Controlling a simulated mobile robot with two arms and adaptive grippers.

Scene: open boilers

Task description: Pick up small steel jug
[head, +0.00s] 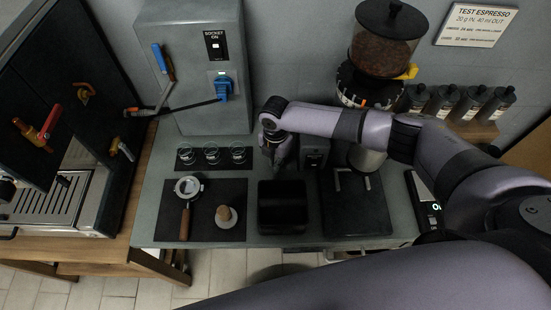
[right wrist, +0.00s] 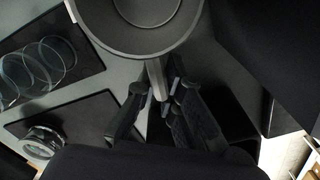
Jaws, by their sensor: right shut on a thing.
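The small steel jug (right wrist: 140,35) is at the top of the right wrist view, seen from above with its round rim and open inside showing. It looks empty. Its handle (right wrist: 156,80) points down the picture, between the fingers of my right gripper (right wrist: 160,102), which is shut on it. In the head view my right gripper (head: 277,150) is over the counter's middle, behind the black box, and hides the jug there. I cannot tell whether the jug touches the counter. My left gripper is in neither view.
A black knock box (head: 283,222) stands in front of my right gripper. Several glasses (head: 211,155) stand on a dark mat to its left. A portafilter (head: 186,200) and a tamper (head: 226,216) lie on another mat. A grinder (head: 377,60) and a scale (head: 430,212) are at right.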

